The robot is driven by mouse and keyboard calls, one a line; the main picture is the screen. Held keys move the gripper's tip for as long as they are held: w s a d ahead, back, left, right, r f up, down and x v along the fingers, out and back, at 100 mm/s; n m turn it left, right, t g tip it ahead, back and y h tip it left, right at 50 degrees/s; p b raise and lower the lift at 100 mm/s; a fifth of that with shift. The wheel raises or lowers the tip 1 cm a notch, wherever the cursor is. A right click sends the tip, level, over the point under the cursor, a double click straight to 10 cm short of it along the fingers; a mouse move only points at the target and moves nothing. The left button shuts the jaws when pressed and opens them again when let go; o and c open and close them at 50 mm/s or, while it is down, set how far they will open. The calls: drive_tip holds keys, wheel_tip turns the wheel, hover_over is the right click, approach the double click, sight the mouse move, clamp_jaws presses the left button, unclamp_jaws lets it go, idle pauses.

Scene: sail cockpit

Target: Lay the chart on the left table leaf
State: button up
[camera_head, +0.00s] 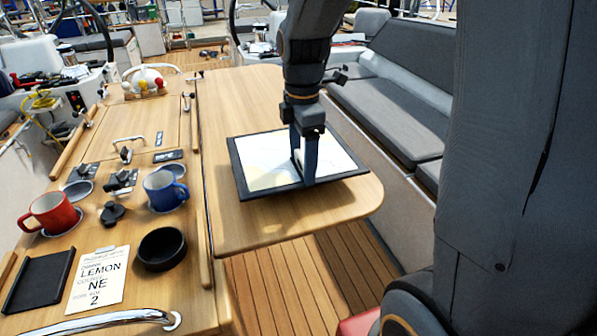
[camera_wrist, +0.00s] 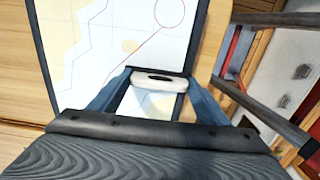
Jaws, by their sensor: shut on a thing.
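The chart (camera_head: 268,163) is a flat pale sheet with a dark border. It lies level on or just above the pale wooden table leaf (camera_head: 235,225) at the right of the table; I cannot tell if there is a small gap. My gripper (camera_head: 309,178) points down over the right part of the chart and is shut on it. The chart (camera_wrist: 120,40) fills the upper middle of the wrist view, showing a red line and circle. There my gripper's fingers (camera_wrist: 155,85) stand either side of a white grip piece at the chart's edge.
The table's middle holds a red mug (camera_head: 52,213), a blue mug (camera_head: 165,189), a black round dish (camera_head: 161,249), a dark tray (camera_head: 40,280) and a note card (camera_head: 97,279). A grey cushioned bench (camera_head: 395,110) runs along the right. The leaf is bare around the chart.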

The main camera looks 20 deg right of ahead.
sight(302, 176)
drive_tip(key=shift+f+p, duration=0.5)
drive_tip(key=shift+f, duration=1.75)
drive_tip(key=shift+f, duration=0.45)
drive_tip(key=o, duration=1.2)
drive_tip(key=shift+o, duration=0.2)
wheel_tip(302, 176, up, 12)
drive_tip(key=b, duration=0.3)
drive_tip(key=shift+r, duration=0.5)
drive_tip(key=shift+s, duration=0.1)
